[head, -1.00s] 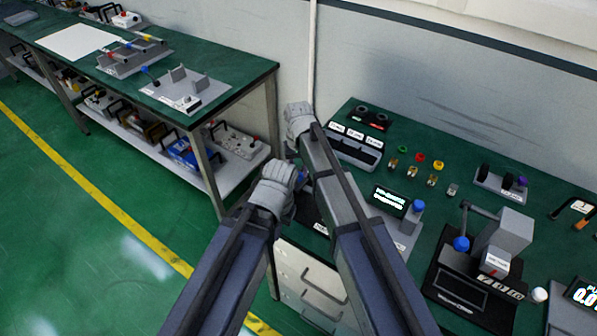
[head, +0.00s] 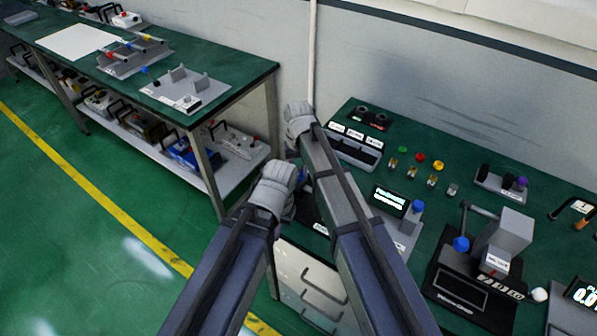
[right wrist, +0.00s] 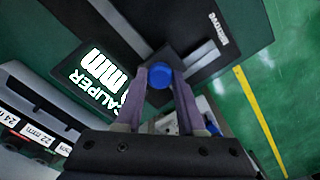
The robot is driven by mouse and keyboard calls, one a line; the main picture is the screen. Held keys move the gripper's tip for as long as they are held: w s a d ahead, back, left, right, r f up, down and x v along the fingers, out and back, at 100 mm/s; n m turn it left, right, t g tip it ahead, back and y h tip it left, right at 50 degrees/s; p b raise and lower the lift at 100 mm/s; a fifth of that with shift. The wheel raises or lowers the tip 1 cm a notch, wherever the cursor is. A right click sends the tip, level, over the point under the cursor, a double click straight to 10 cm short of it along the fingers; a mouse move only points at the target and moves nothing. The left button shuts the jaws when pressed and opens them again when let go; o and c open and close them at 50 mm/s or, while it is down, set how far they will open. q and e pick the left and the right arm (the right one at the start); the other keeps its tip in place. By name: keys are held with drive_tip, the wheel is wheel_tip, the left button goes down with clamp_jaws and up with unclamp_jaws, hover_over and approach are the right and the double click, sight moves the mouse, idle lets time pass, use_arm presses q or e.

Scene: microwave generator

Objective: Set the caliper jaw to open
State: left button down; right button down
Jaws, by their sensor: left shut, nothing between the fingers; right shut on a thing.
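The caliper is a dark device with a bright readout (right wrist: 103,82) lettered "CALIPER mm" in the right wrist view. Its dark plate (right wrist: 235,35) has a pale straight bar. A round blue knob (right wrist: 161,77) sits between the fingertips of my right gripper (right wrist: 160,74), which is shut on it. In the head view my arms hide most of the caliper. My right gripper (head: 298,118) is the upper one there, its fingertips out of sight. My left gripper (head: 274,182) is lower and nearer, shut and empty. I cannot make out the jaw position.
A black-and-grey block with white size labels (head: 355,134) stands at the bench back. Several small coloured pieces (head: 420,158), a readout box (head: 390,202) and a lever press (head: 500,240) lie to the right. Another green bench (head: 225,75) stands left, with open floor in front.

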drive_tip(key=s+d, duration=0.2)
drive_tip(key=d, duration=0.1)
drive_tip(key=s+d, duration=0.1)
drive_tip(key=d, duration=0.1)
drive_tip(key=shift+s+d, duration=0.2)
drive_tip(key=shift+s, duration=0.15)
drive_tip(key=shift+a, duration=0.1)
drive_tip(key=c, duration=0.5)
unclamp_jaws()
drive_tip(key=shift+r, duration=0.15)
wheel_tip(320, 180, up, 8)
drive_tip(key=p, duration=0.7)
drive_tip(key=shift+f+p, duration=0.2)
drive_tip(key=shift+p, duration=0.2)
